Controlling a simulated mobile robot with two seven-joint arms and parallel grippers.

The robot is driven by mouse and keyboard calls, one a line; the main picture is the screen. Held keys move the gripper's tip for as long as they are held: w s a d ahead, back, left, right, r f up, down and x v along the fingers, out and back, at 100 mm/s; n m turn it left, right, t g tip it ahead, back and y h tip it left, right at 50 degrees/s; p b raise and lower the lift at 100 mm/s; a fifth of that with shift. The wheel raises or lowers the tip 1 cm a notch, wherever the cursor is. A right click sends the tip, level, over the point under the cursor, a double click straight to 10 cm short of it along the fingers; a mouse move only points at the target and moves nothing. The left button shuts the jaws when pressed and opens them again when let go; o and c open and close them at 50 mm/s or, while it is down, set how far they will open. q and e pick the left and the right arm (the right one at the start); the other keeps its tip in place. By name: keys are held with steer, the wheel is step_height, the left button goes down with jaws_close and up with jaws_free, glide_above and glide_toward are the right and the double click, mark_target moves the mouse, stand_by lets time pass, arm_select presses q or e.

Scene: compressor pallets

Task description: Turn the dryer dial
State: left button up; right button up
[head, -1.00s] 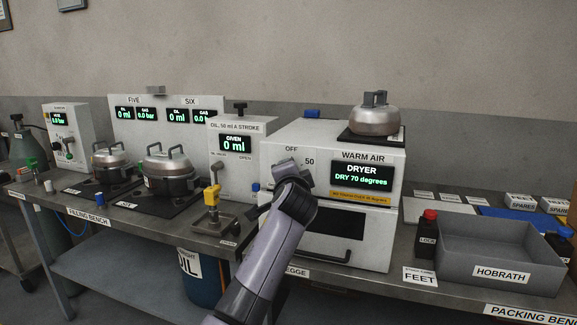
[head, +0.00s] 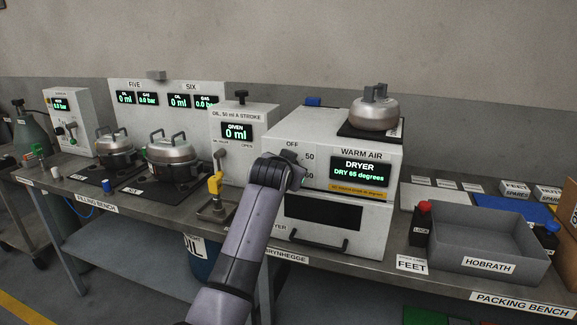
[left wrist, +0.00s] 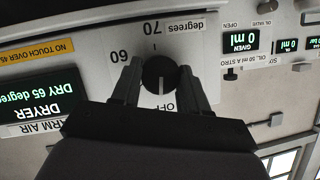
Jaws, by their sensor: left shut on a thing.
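The white dryer (head: 375,226) stands on the bench, and its display (head: 360,171) reads DRY 65 degrees. In the left wrist view the dark round dial (left wrist: 160,74) sits on the dryer's front panel, upside down to me, with OFF below it and 60 and 70 above. A light line shows on the dial's lower half. My left gripper (left wrist: 160,80) is shut on the dial, one finger on each side. In the head view my left gripper (head: 292,172) is against the panel and hides the dial. My right gripper is not in view.
A metal compressor (head: 374,112) sits on a dark plate on top of the dryer. An oil unit (head: 255,118) with a yellow-handled fitting (head: 215,183) in front stands left of my arm. A grey HOBRATH bin (head: 488,268) is at the right.

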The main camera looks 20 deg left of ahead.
arm_select(q)
steer(key=shift+n+h, duration=0.4)
steer(key=shift+n, duration=0.2)
steer(key=o, duration=1)
steer(key=shift+o, duration=0.2)
steer(key=v, duration=0.7)
steer(key=shift+b, duration=0.45)
steer(key=shift+a+r, duration=0.1)
